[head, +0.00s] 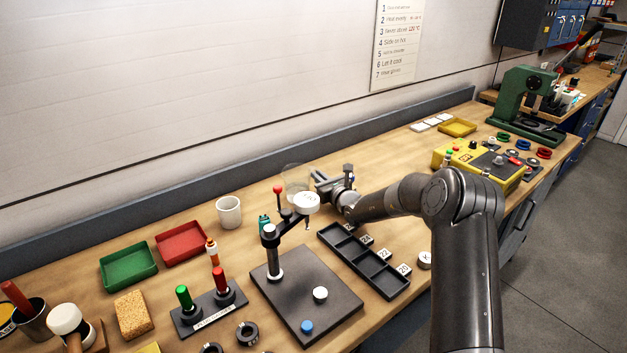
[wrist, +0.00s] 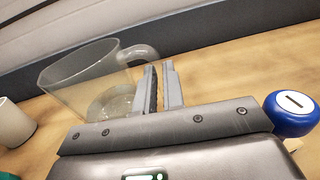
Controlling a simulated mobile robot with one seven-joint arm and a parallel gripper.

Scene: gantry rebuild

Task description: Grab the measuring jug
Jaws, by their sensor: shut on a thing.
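The measuring jug (wrist: 85,80) is clear and see-through, with a handle (wrist: 138,52) on its right side in the wrist view. In the head view the jug (head: 296,174) shows only faintly, near the back of the bench. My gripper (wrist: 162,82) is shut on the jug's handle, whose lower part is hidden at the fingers. In the head view my gripper (head: 318,178) reaches in from the right, beside the jug. I cannot tell whether the jug's base touches the bench.
A post with a white-topped arm (head: 307,203) stands on a dark plate just in front of the jug. A black compartment tray (head: 362,260) lies below my arm. The bench's back edge (head: 377,128) runs behind.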

